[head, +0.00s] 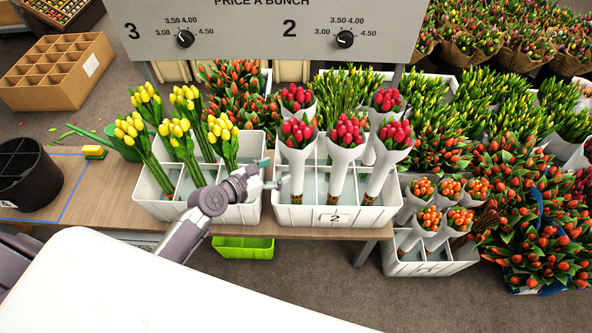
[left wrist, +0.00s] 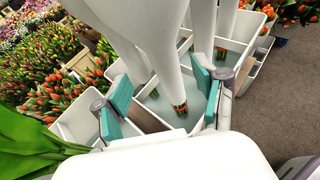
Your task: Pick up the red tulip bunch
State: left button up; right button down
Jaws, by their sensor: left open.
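Several red tulip bunches in white sleeves stand upright in the white bin marked 2 (head: 330,215) in the head view. The front-left red tulip bunch (head: 297,134) is nearest my left gripper (head: 273,174). That gripper is open and empty, just left of the bunch's sleeve. In the left wrist view, a white sleeve (left wrist: 161,50) with banded stems below lies ahead of and between the spread teal fingers of my left gripper (left wrist: 160,84). I cannot tell whether either finger touches it. The blooms are out of the left wrist view. My right gripper is not seen.
A white bin of yellow tulip bunches (head: 160,210) adjoins on the left. A crate of orange bunches (head: 425,262) stands lower right. The price panel (head: 255,30) rises behind. A black bucket (head: 28,178) is at the left. Loose tulips crowd the right.

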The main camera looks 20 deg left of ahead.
aim_at(291, 164)
pick_arm(q)
jog(key=b+x, duration=0.1)
jog(key=x, duration=0.8)
jog(key=shift+d+f, duration=0.15)
jog(key=shift+f, duration=0.05)
jog(key=shift+r, duration=0.1)
grip_shut()
